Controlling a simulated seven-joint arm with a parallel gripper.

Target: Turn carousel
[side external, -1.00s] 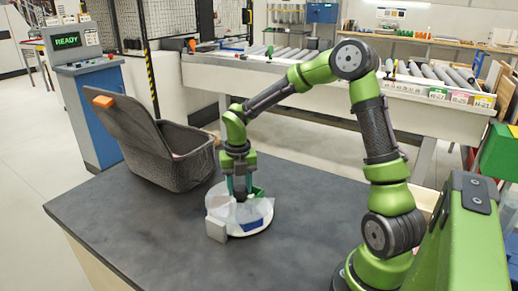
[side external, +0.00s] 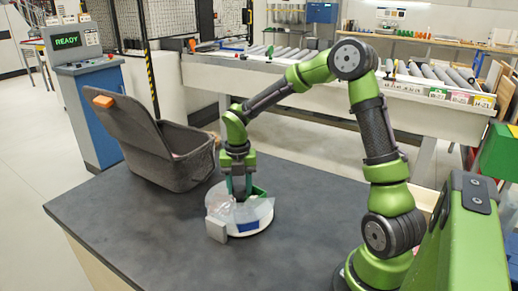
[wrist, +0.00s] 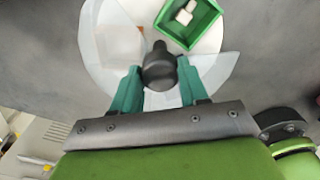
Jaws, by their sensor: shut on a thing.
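The carousel (side external: 250,230) is a low white round turntable on the dark table, with clear plastic walls around it and a blue patch on its front rim. In the wrist view the carousel (wrist: 185,98) carries a green square tray (wrist: 174,32) with a small whitish piece (wrist: 185,13) in it. A dark round knob (wrist: 159,66) stands at its middle. My gripper (wrist: 158,82) points down over the carousel with its teal fingers shut on the knob.
A grey bin (side external: 180,165) with a raised lid and orange tab stands left of the carousel. A blue console (side external: 95,115) reading READY is beyond the table. A roller conveyor (side external: 290,85) runs behind. The dark tabletop (side external: 310,190) right of the carousel is clear.

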